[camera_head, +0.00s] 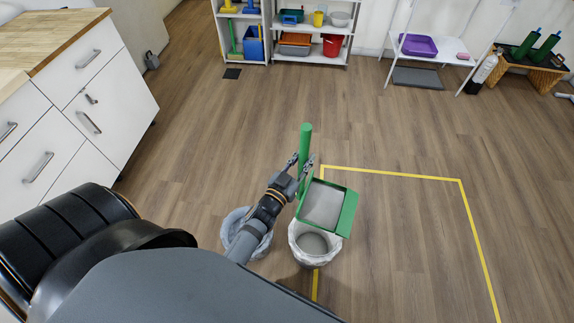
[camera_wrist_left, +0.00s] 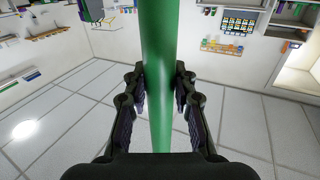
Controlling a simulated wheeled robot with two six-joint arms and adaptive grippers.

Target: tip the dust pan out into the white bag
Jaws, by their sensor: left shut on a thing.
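The green dust pan (camera_head: 347,214) has a grey layer on its floor. It is held above the white bag (camera_head: 303,257), which lines a round bin on the floor. The pan covers the back part of the bag's mouth; grey shows inside the bag. My left gripper (camera_head: 302,170) is shut on the pan's upright green handle. In the left wrist view the handle (camera_wrist_left: 158,70) stands between the two fingers (camera_wrist_left: 158,95). My right gripper is not in view.
A second bin with a bluish-grey bag (camera_head: 232,226) stands just left of the white bag. Yellow tape (camera_head: 400,175) marks the floor. White drawers (camera_head: 100,90) stand at the left, and shelves (camera_head: 285,52) at the back. The floor to the right is clear.

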